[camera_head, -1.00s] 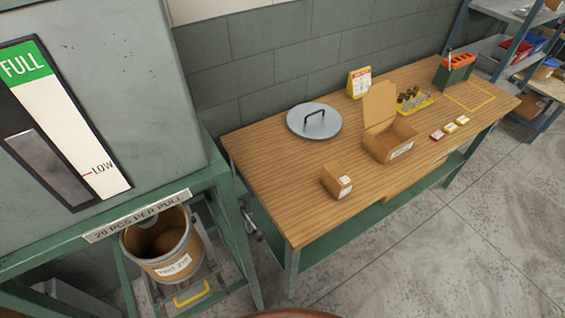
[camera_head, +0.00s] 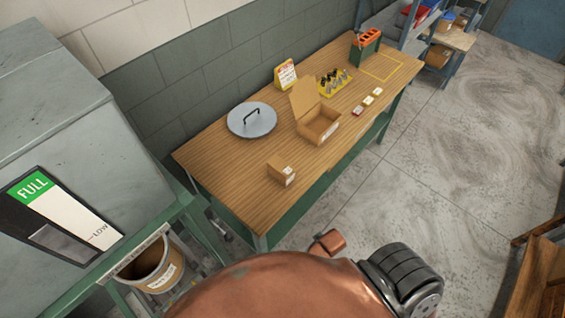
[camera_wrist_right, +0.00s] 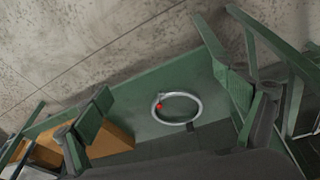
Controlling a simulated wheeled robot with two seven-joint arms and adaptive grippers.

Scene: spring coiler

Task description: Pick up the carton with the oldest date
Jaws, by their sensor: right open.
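A small closed brown carton (camera_head: 281,173) with a white label stands near the front left of the wooden bench (camera_head: 225,165). An open-lidded brown carton (camera_head: 318,125), also labelled, stands further right. The label print is too small to read. In the right wrist view my right gripper (camera_wrist_right: 163,85) is open, its fingers apart at left and right, with nothing seen held between them. A brown box-like thing (camera_wrist_right: 110,141) shows behind the left finger; I cannot tell whether it is a carton. My left gripper is not in view.
A labelled bucket (camera_head: 158,272) stands at left. A pale ring (camera_wrist_right: 178,107) lies on a green surface.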

